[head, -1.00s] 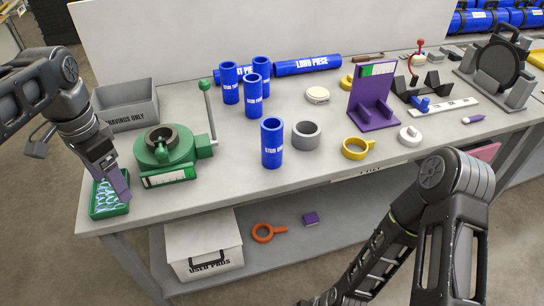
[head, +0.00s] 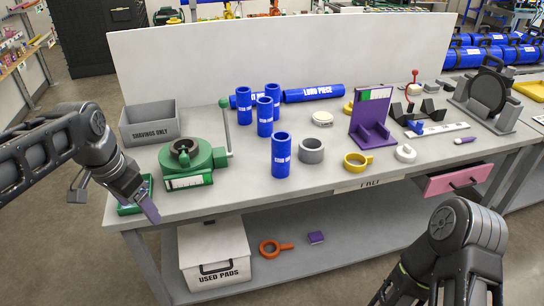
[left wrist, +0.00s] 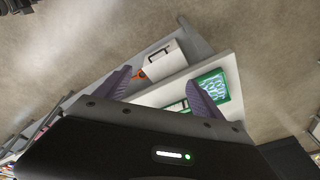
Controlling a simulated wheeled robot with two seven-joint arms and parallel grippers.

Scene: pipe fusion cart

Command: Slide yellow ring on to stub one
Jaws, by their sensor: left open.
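The yellow ring (head: 357,161), with a short handle tab, lies flat on the bench right of centre. A blue stub (head: 281,156) stands upright left of it; its label is too small to read surely. Several similar upright blue stubs (head: 265,117) stand behind it. Which one is stub one I cannot tell. My left gripper (head: 148,207) is by the bench's front left corner, near the green tray and far from the ring. In the left wrist view its purple fingers (left wrist: 160,90) are apart with nothing between them. My right arm shows at lower right; its gripper is out of view.
A grey ring (head: 311,150) sits between stub and yellow ring. A green clamp device (head: 190,160), shavings bin (head: 150,123) and green tray (head: 128,209) crowd the left. A purple stand (head: 370,122) is behind the yellow ring. A pink drawer (head: 455,180) sticks out at right.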

